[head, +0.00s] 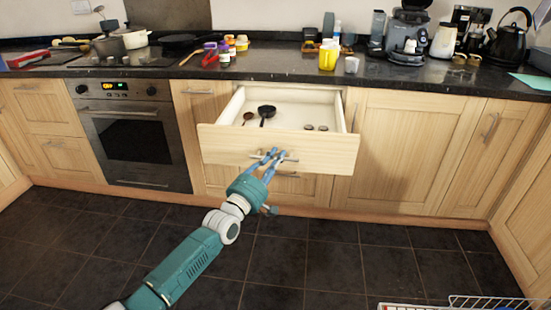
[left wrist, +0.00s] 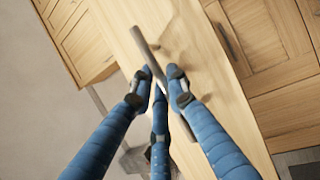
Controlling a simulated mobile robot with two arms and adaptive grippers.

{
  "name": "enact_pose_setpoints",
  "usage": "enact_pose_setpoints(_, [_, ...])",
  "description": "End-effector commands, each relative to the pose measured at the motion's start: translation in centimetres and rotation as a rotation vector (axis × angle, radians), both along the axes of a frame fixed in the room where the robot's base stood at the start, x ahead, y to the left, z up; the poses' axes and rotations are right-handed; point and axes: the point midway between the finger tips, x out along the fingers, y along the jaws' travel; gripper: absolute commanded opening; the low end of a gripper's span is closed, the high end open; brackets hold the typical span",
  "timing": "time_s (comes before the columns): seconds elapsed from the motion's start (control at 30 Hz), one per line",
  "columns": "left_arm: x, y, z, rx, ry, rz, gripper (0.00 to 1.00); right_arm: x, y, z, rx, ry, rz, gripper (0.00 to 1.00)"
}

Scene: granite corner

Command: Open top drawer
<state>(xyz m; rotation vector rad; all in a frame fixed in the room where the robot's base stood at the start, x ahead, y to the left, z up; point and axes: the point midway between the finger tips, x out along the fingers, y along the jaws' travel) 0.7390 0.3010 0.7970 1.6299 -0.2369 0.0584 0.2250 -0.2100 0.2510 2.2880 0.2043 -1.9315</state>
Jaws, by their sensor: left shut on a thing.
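The top drawer (head: 280,148) is pulled well out of the counter, and its inside shows from above. It holds a dark ladle-like utensil (head: 266,111), a smaller brown spoon (head: 248,117) and two small round items near its right side. My left gripper (head: 268,158) is at the middle of the drawer front, shut on the bar handle (head: 288,158). In the left wrist view the blue fingers (left wrist: 160,82) close around the handle (left wrist: 147,50), which runs diagonally across the pale drawer front. My right gripper is not in view.
An oven (head: 132,135) stands left of the drawer, and closed cabinet doors (head: 405,150) are to the right. The dark countertop (head: 280,65) above carries jars, a yellow cup (head: 328,55) and a kettle (head: 511,38). A white wire rack (head: 490,303) is at the bottom right. The tiled floor before the drawer is mostly clear.

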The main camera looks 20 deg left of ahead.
Motion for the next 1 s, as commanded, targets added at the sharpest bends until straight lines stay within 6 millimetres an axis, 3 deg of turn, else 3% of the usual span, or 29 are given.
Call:
enact_pose_setpoints(0.27, [0.0, 0.1, 0.0, 0.002, 0.001, 0.002, 0.0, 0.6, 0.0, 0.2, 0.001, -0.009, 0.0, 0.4])
enact_pose_setpoints(0.3, [0.0, 0.1, 0.0, 0.002, 0.001, 0.002, 0.17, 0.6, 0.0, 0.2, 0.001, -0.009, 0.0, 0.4])
enact_pose_setpoints(0.4, [0.0, 0.1, 0.0, 0.002, 0.001, 0.001, 0.33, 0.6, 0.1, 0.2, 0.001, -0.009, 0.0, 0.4])
enact_pose_setpoints(0.77, [-0.5, 0.1, -0.2, 0.0, 0.002, 0.001, 0.33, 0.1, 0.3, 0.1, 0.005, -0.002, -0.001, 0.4])
enact_pose_setpoints(1.0, [-4.7, 0.6, -1.1, 0.001, 0.004, 0.0, 0.33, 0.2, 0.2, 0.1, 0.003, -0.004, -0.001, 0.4])
